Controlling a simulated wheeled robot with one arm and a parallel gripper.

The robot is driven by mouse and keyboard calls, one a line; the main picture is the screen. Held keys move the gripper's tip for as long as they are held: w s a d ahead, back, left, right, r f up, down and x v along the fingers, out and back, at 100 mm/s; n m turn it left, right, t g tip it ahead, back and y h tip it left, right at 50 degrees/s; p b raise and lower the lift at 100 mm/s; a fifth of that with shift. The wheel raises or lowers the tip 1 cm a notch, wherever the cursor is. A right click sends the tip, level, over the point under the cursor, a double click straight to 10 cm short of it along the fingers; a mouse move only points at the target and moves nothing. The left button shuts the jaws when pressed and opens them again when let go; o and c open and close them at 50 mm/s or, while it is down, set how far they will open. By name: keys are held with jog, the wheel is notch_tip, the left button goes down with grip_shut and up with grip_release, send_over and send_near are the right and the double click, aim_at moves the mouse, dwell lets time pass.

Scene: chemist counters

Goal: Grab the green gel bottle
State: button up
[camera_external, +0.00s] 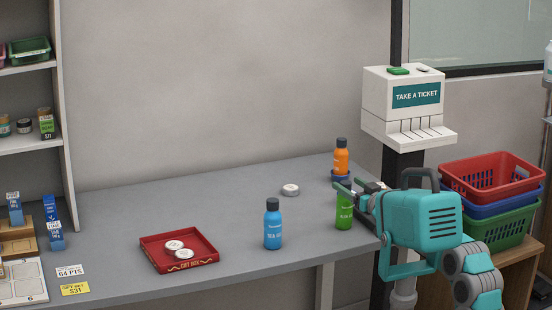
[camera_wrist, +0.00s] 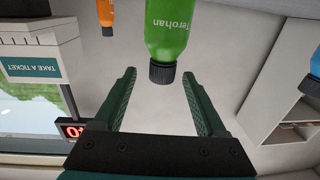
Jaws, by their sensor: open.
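The green gel bottle (camera_external: 344,212) stands upright on the grey counter near its right end, partly hidden by my gripper. My gripper (camera_external: 350,186) is at the height of the bottle's top. In the wrist view the green bottle (camera_wrist: 170,28) appears upside down, its black cap (camera_wrist: 162,74) just beyond and between the fingertips. My gripper (camera_wrist: 160,80) is open there, with a finger on each side and nothing held.
An orange bottle (camera_external: 341,157) stands close behind the green one. A blue bottle (camera_external: 273,226) stands to the left. A white round tin (camera_external: 290,189) and a red tray (camera_external: 203,250) with white tins lie on the counter (camera_external: 190,207). A ticket machine (camera_external: 405,108) rises behind right.

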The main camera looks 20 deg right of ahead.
aim_at(343, 182)
jog(key=shift+w+a+b, duration=0.15)
jog(key=shift+w+b, duration=0.05)
jog(key=shift+w, duration=1.05)
jog(key=shift+w+a+b, duration=0.15)
jog(key=shift+w, duration=1.1)
grip_shut()
